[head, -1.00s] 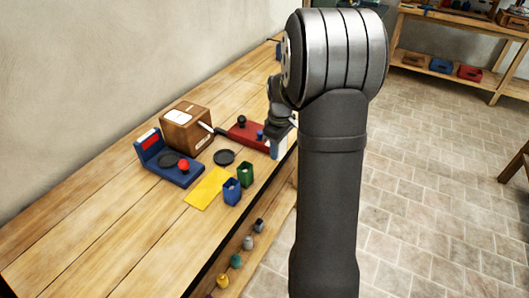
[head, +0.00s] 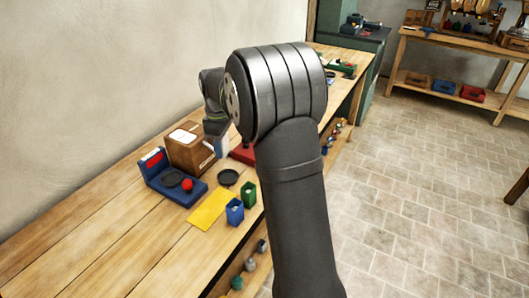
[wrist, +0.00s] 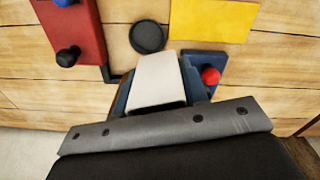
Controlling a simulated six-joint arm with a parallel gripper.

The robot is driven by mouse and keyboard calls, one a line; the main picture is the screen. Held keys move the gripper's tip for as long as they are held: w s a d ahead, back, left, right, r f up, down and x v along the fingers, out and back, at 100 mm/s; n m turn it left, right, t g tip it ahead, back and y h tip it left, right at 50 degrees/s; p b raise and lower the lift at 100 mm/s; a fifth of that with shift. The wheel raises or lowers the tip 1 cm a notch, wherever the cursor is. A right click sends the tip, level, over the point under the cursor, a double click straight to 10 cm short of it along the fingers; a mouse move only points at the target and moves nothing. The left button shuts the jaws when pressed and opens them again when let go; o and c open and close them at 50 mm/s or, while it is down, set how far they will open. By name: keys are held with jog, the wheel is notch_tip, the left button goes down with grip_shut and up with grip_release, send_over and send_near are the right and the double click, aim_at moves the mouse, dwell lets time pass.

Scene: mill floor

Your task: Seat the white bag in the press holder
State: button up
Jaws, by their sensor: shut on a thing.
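The white bag (wrist: 158,80) is a pale tapered block held in my gripper, in the middle of the wrist view. It also shows at the gripper's tip in the head view (head: 222,148). My gripper (head: 215,129) is shut on it, above and beside the wooden box (head: 189,150). The red base (wrist: 76,30) with a black knob and a blue knob lies at upper left in the wrist view. My arm hides most of it in the head view. I cannot tell for sure which fixture is the press holder.
A blue base (head: 173,187) with a red knob and dark disc stands beside the box. The near left bench top is clear.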

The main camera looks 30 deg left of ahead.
jog(key=s+a+n, duration=0.1)
jog(key=s+a, duration=0.6)
jog(key=a, duration=0.2)
send_near(172, 180)
jog(key=shift+m, duration=0.3)
jog(key=shift+w+a+f, duration=0.1)
jog(key=shift+f, duration=1.2)
jog(key=shift+w+a+f, duration=0.1)
jog(key=shift+f, duration=1.2)
jog(key=shift+f, duration=0.5)
jog(key=o, duration=0.8)
jog(key=shift+c, duration=0.2)
notch_tip(172, 180, up, 11)
jog(key=shift+f, duration=0.1)
